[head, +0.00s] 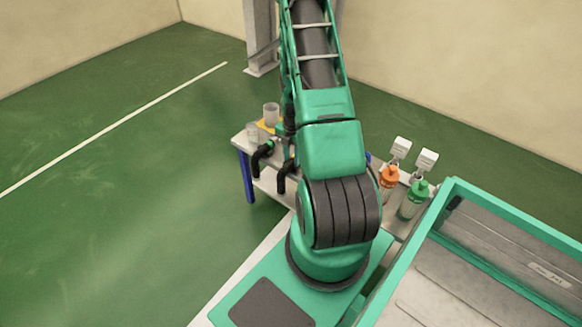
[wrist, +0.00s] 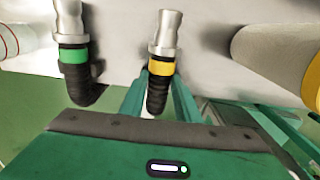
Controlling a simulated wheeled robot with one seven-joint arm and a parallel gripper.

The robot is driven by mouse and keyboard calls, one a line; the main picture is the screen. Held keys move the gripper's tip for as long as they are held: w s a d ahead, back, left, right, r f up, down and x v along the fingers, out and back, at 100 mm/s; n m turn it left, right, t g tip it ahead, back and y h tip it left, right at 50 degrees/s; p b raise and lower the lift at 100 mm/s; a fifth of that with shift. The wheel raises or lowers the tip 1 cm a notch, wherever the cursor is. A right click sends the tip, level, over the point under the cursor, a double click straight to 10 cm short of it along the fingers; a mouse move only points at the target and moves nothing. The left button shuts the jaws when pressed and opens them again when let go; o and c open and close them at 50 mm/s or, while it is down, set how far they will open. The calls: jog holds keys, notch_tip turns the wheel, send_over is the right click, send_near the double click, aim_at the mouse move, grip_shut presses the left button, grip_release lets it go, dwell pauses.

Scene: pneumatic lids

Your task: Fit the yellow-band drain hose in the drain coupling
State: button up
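In the wrist view the yellow-band drain hose (wrist: 160,69) has a metal end fitting, a yellow band and a black ribbed body, against a pale grey surface. My gripper (wrist: 158,84) has its two green fingers at either side of the black ribbed part, just below the yellow band. Whether they press on it cannot be told. In the head view my arm hides the gripper. Two dark bent hoses show at the bench edge, one at left (head: 260,160) and one partly behind my arm (head: 282,178). I cannot make out the drain coupling.
A green-band hose (wrist: 74,55) is left of the yellow-band one. A pale cylinder (wrist: 275,50) lies close at right. The bench (head: 243,141) carries clear cups (head: 271,114). Orange (head: 389,179) and green (head: 416,197) bottles stand right of my arm. Floor at left is clear.

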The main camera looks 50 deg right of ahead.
grip_shut()
jog(key=shift+r, duration=0.85)
notch_tip(320, 180, up, 3)
jog(key=shift+w+f, duration=0.1)
jog(key=shift+f, duration=0.05)
jog(key=s+a+r, duration=0.5)
jog(key=a+r, duration=0.1)
jog(key=a, duration=0.4)
jog(key=shift+s+a+r, duration=0.2)
jog(key=shift+r, duration=0.15)
jog(key=shift+w, duration=0.1)
